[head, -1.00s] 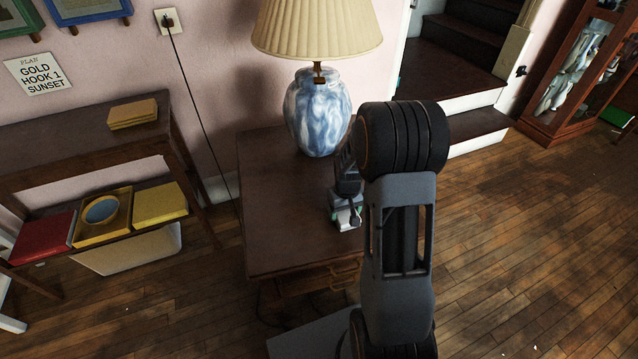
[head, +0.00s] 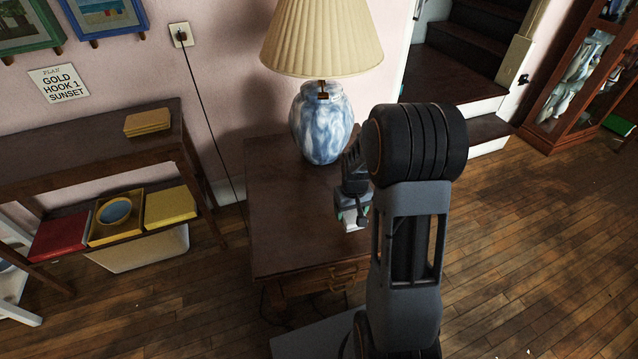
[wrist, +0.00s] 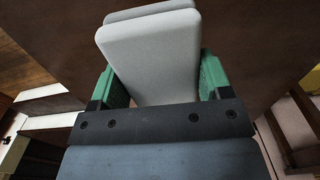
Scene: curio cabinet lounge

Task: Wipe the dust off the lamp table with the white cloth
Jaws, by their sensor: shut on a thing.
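The lamp table (head: 285,215) is dark brown wood with a drawer at the front. Its top shows no clear dust patch in the head view, and part of it is hidden behind my arm. My gripper (head: 352,212) is low over the right part of the top, in front of the lamp. It is shut on the white cloth (wrist: 150,55), a folded pad between green fingers in the wrist view. A small white bit of the cloth (head: 352,224) shows below the gripper in the head view. I cannot tell whether it touches the wood.
A blue and white lamp (head: 322,125) with a cream shade (head: 322,40) stands at the back of the table. A dark shelf table (head: 70,150) with yellow and red boxes is at the left. A cord (head: 207,110) hangs from the wall outlet. The table's left part is clear.

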